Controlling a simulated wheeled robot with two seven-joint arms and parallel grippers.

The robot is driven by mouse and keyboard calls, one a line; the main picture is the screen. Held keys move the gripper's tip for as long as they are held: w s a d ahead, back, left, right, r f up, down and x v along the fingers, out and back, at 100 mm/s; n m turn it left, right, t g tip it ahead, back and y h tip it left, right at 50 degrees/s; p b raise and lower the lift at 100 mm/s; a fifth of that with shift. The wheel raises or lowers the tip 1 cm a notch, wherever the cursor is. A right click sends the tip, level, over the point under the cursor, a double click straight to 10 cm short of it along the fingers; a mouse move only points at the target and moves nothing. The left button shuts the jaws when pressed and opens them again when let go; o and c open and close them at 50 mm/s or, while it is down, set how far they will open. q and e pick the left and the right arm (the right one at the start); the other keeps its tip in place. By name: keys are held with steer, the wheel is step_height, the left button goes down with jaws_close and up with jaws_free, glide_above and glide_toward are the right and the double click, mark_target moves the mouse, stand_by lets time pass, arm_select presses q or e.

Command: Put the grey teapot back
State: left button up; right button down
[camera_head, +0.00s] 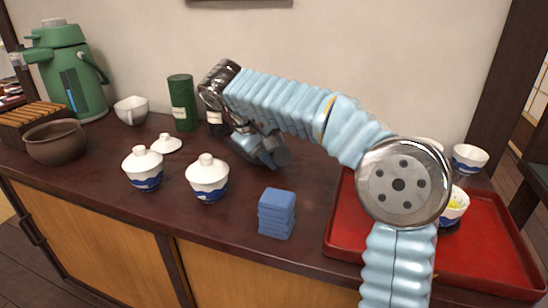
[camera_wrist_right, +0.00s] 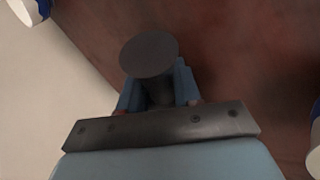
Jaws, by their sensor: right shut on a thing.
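My right gripper (camera_head: 268,152) hangs low over the back middle of the dark counter, its arm reaching in from the right. In the right wrist view its blue fingers are shut on a dark grey round-ended piece (camera_wrist_right: 149,56), which looks like part of the grey teapot. The rest of the teapot is hidden, and no other grey teapot shows. I cannot tell whether it touches the counter. My left gripper is out of view.
A red tray (camera_head: 477,262) with cups lies right. A green flask (camera_head: 66,70) stands far left.

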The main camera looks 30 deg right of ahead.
steer(key=shift+f, duration=0.15)
steer(key=c, duration=0.8)
jaws_free()
steer(key=shift+r, duration=0.25)
steer(key=p+v, duration=0.3)
steer(key=v, duration=0.9)
steer(key=shift+p, duration=0.35)
